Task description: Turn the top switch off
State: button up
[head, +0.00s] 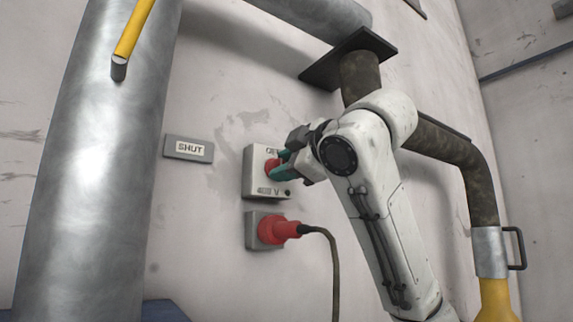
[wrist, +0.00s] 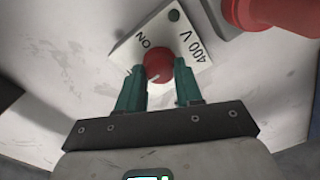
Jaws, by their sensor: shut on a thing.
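The top switch is a pale box (head: 255,184) on the wall with a round red knob (head: 271,167) on its front. In the wrist view the box (wrist: 190,32) carries the marks "ON" and "400 V", and the red knob (wrist: 158,64) shows a small pale mark on its rim. My gripper (head: 282,165) is at the knob, its green fingers on either side of it. The wrist view shows my gripper (wrist: 159,72) shut on the knob. I cannot tell the knob's exact setting, as the fingers cover part of the face.
Below the switch, a red plug (head: 278,230) with a dark cable (head: 335,265) sits in a wall socket (head: 251,230). Dark pipework (head: 440,150) runs behind my arm on the right.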

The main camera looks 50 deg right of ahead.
jog(key=o, duration=1)
jog(key=shift+o, duration=0.2)
jog(key=b+v, duration=0.3)
jog(key=v, duration=0.7)
jog(key=shift+s+a, duration=0.2)
jog(key=shift+s, duration=0.2)
